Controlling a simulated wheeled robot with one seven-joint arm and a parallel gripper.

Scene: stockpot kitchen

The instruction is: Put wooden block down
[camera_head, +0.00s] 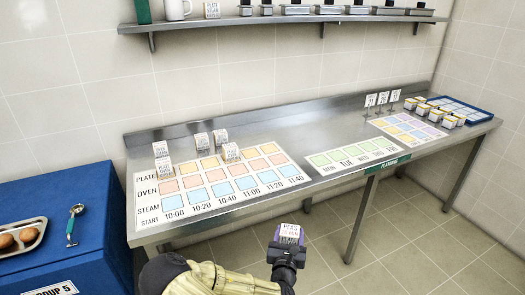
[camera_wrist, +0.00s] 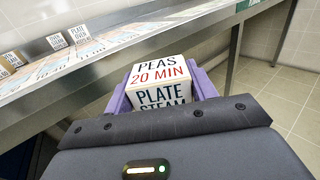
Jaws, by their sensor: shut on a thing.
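My gripper (camera_head: 287,246) is shut on a white wooden block (camera_head: 289,231) and holds it in front of the steel table, above the floor. A schedule mat (camera_head: 205,202) lies on the table's left half, with PLATE, OVEN and STEAM rows and times from 10:00 to 11:40.
A steel table (camera_head: 285,140) runs along the wall. A green weekday mat (camera_head: 352,157), a coloured mat (camera_head: 407,130), a blue tray (camera_head: 487,117) and several yellow-sided blocks lie to the right. A shelf (camera_head: 285,20) hangs above.

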